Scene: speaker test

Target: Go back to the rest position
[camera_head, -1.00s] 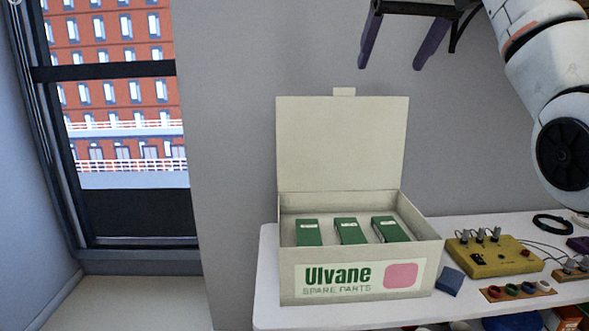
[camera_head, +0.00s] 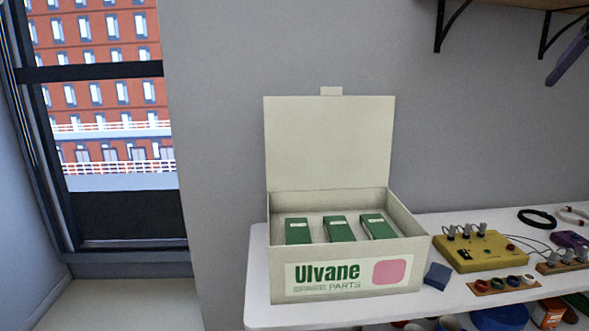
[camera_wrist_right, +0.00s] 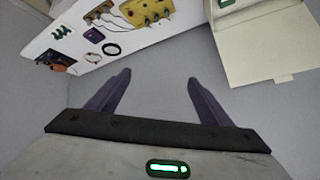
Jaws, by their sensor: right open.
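My right gripper (camera_wrist_right: 158,80) is open, with its two purple fingers wide apart and nothing between them. In the head view only one purple finger (camera_head: 569,54) shows at the upper right edge, high above the table. My left gripper is in neither view. The cream Ulvane spare parts box (camera_head: 340,276) stands on the white table (camera_head: 258,300) with its lid (camera_head: 328,143) raised. Three green packs lie in it, left (camera_head: 298,231), middle (camera_head: 339,229) and right (camera_head: 378,227). The box also shows at the upper right of the right wrist view (camera_wrist_right: 243,13).
A yellow device (camera_head: 474,252) with knobs stands right of the box, with a small blue block (camera_head: 437,276) between. A board with coloured rings (camera_head: 505,284) and a black loop (camera_head: 537,219) lie nearby. A shelf bracket (camera_head: 450,25) hangs above; the wall space over the box is clear.

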